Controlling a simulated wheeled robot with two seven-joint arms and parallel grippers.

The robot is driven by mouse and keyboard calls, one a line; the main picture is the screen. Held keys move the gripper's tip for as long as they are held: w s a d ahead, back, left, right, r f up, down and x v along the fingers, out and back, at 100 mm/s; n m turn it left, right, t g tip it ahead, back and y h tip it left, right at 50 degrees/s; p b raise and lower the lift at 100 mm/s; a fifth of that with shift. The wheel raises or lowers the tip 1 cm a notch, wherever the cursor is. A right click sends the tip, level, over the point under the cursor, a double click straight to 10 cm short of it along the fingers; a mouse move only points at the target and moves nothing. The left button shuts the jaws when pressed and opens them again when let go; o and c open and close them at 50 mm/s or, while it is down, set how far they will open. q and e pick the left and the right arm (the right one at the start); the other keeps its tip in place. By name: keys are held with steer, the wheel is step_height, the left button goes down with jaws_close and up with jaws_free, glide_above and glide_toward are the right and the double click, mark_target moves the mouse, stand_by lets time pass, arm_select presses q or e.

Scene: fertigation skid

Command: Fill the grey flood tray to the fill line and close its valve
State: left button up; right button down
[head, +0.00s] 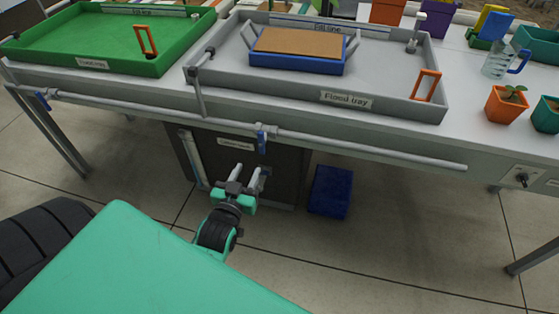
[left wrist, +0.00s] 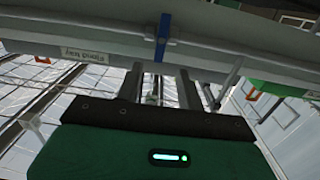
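The grey flood tray (head: 390,82) stands on the bench, with a label on its front wall and a fill line strip (head: 318,27) at its back wall. I cannot make out any water in it. A valve with a blue handle (head: 262,138) sits on the pipe below its front edge; the handle stands across the pipe. The blue handle also shows in the left wrist view (left wrist: 162,38), ahead of my fingers. My left gripper (head: 248,174) is open and empty, just below the handle and apart from it. My right gripper is not in view.
A blue carrier with a brown top (head: 298,42) sits in the flood tray. A green tray (head: 90,40) stands left, with its own blue valve handle (head: 42,98). A blue box (head: 330,192) lies on the floor. A jug (head: 497,60) and potted plants stand right.

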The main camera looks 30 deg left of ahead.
mark_target(260, 138)
arm_select(q)
steer(key=x, duration=0.4)
steer(key=r+x, duration=0.1)
steer(key=x, duration=0.7)
steer(key=shift+w+a+r+b, duration=0.1)
steer(key=shift+w+r+b, duration=0.05)
steer(key=shift+r+b, duration=0.25)
steer(key=shift+w+a, duration=0.1)
steer(key=shift+w, duration=0.3)
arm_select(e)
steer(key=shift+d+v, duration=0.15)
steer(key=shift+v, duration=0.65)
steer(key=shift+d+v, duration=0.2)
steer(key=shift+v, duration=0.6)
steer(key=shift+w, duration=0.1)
arm_select(q)
jaws_close()
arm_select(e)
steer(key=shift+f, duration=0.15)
